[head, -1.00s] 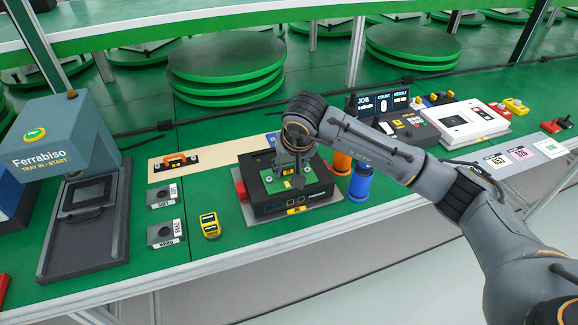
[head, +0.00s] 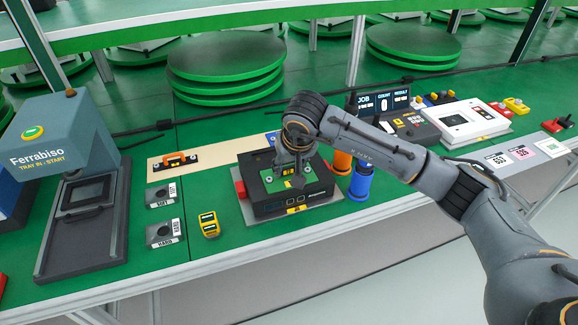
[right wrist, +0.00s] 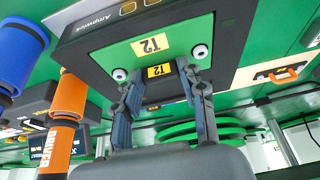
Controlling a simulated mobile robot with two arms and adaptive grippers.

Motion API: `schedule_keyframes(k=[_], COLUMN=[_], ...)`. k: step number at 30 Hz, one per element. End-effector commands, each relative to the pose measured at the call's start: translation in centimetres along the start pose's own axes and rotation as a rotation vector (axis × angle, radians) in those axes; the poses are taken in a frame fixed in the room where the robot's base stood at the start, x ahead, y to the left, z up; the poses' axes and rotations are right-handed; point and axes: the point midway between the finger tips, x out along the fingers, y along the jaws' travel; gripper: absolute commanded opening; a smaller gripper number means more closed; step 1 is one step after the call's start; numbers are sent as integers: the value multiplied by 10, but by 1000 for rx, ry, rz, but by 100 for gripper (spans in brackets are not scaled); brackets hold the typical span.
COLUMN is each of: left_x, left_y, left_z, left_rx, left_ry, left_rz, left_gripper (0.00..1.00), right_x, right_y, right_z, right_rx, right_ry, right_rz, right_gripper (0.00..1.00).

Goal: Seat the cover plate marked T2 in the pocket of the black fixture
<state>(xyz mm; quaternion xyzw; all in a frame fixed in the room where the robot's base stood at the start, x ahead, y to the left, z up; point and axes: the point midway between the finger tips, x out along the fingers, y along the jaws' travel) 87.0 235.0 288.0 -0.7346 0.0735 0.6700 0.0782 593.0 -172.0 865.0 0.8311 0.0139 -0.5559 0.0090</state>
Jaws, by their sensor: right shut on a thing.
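The green cover plate marked T2 (right wrist: 172,38) has pale round studs at its corners and a yellow label. My right gripper (right wrist: 160,72) is shut on it, with blue-grey fingers either side of a smaller T2 label. In the head view the right gripper (head: 297,181) points down over the plate (head: 272,184). The black fixture (head: 265,209) is a box around and under the plate, and it also shows in the right wrist view (right wrist: 88,50). The plate lies at or just above the pocket; I cannot tell whether it is fully down. The left gripper is out of view.
An orange driver (head: 342,162) and a blue cylinder (head: 361,180) stand close right of the fixture. A yellow device (head: 209,224) and two grey blocks (head: 160,197) lie left. The press (head: 60,150) stands far left.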

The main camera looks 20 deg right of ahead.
Motion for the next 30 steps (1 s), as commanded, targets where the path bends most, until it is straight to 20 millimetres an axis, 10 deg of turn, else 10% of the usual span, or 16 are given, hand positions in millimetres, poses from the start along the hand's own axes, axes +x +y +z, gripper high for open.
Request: schedule_keyframes(k=[7, 8, 11, 30], left_x=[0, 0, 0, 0], left_y=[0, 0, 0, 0], left_z=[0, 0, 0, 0], left_rx=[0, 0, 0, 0], left_ry=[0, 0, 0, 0], left_rz=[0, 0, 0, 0], left_gripper=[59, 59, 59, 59], right_x=[-1, -1, -1, 0], right_y=[0, 0, 0, 0], right_z=[0, 0, 0, 0], right_rx=[0, 0, 0, 0], right_ry=[1, 1, 1, 0], right_rz=[0, 0, -1, 0], right_gripper=[6, 45, 65, 86])
